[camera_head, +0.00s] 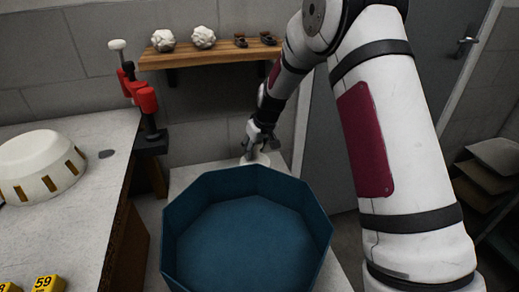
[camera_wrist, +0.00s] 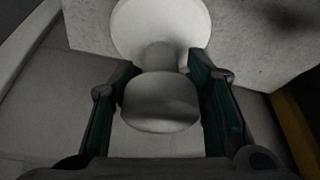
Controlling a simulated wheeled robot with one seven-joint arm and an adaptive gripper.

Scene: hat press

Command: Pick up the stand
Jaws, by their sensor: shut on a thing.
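The stand (camera_head: 256,161) is pale, with a wide round base, a narrower neck and a rounded knob on top. In the head view it is at the back of the low surface behind the blue bin, mostly hidden by the bin's rim and my gripper (camera_head: 258,143). In the wrist view the knob of the stand (camera_wrist: 160,103) is near and its base shows beyond. The fingers of my gripper (camera_wrist: 160,70) are on both sides of the neck and knob, shut on the stand. I cannot tell whether its base touches the surface.
A large blue eight-sided bin (camera_head: 190,185) stands in front of the stand. At left, a grey table (camera_head: 95,215) carries a white slotted dome (camera_head: 38,160) and yellow number markers (camera_head: 48,283). A red press (camera_head: 146,100) stands behind it. A wooden shelf (camera_head: 210,55) holds small items.

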